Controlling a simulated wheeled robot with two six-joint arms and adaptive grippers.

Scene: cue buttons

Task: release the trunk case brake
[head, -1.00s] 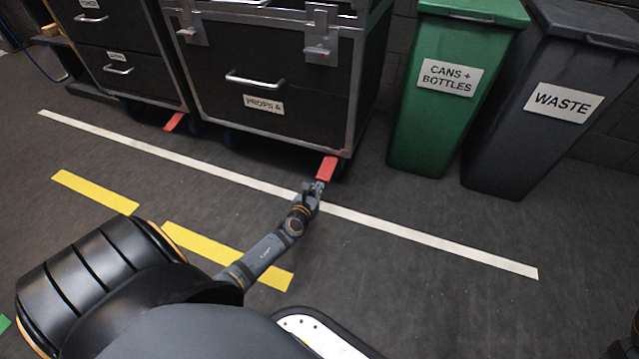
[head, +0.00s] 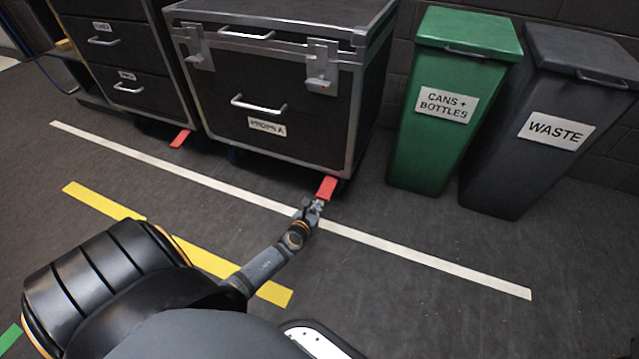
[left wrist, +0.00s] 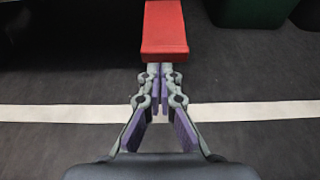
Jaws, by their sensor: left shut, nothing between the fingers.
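The black trunk case (head: 300,128) with metal edges and a label that looks like "PROPS A" stands at the back middle. A red brake pedal (head: 326,188) sticks out low at its front right corner. In the left wrist view the pedal (left wrist: 165,30) is straight ahead of the fingertips. My left gripper (head: 318,203) is shut and empty at the pedal's near end. In the left wrist view the shut fingertips (left wrist: 160,70) meet the pedal's near edge; I cannot tell whether they touch it. My right gripper is not in view.
A drawer case (head: 118,62) with its own red pedal (head: 180,138) stands to the left. A green cans and bottles bin (head: 445,140) and a dark waste bin (head: 535,150) stand to the right. A white line (head: 420,257) and yellow tape (head: 100,198) mark the open floor.

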